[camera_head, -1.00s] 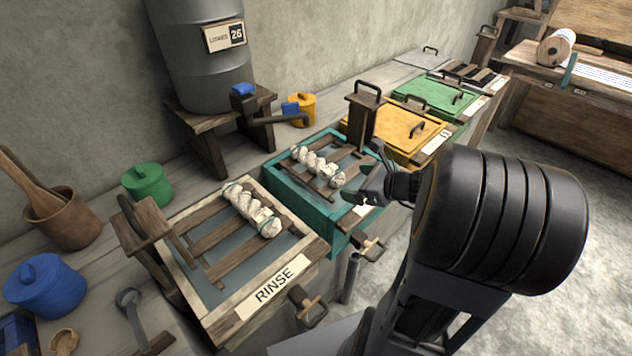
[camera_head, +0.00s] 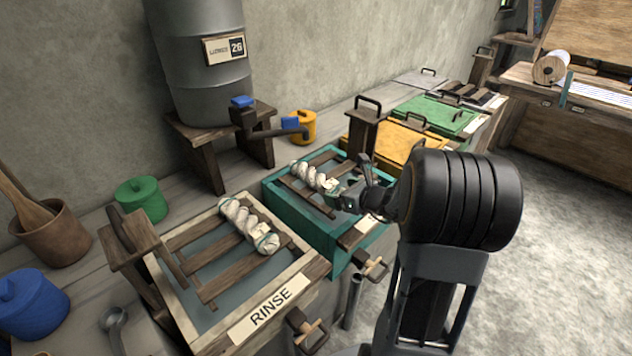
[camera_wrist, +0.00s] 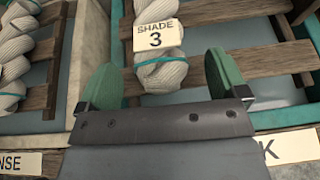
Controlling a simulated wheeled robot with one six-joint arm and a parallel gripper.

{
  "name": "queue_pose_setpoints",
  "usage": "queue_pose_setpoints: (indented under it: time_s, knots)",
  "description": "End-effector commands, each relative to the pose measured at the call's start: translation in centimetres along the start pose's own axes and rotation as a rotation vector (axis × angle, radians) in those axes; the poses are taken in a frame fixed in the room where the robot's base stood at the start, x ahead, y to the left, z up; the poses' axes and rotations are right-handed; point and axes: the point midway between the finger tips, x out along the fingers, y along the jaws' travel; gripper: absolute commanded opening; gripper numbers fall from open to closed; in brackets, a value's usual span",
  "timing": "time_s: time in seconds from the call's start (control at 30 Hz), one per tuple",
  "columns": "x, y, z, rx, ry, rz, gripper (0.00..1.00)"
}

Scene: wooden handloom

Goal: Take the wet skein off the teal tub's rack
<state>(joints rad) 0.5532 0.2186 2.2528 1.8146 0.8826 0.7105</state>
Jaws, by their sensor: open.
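The teal tub (camera_head: 308,221) has a wooden slatted rack (camera_head: 305,200) across its top. A pale twisted skein (camera_head: 314,176) lies on that rack. In the wrist view the skein (camera_wrist: 158,74) carries a tag reading "SHADE 3" (camera_wrist: 156,37) and a teal tie. My gripper (camera_head: 350,183) is at the skein's near end, over the tub. In the wrist view my gripper (camera_wrist: 158,82) is open, its green-padded fingers on either side of the skein's end.
The rinse tub (camera_head: 205,310) with another pale skein (camera_head: 248,226) on its rack stands left of the teal tub. A yellow lid (camera_head: 400,142) and a green lid (camera_head: 440,115) lie beyond. A wooden post with a handle (camera_head: 362,125) rises behind the teal tub.

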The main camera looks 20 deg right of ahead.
Motion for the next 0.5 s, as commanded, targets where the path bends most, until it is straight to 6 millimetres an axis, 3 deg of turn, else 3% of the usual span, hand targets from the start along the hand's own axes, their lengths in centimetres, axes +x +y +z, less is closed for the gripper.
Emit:
queue_pose_setpoints:
  time_s: [0.2,0.5]
  knots:
    - [2.9,0.1,-0.2,0.000,0.001,0.002,0.92]
    - [3.6,0.1,-0.2,0.000,0.001,0.000,0.92]
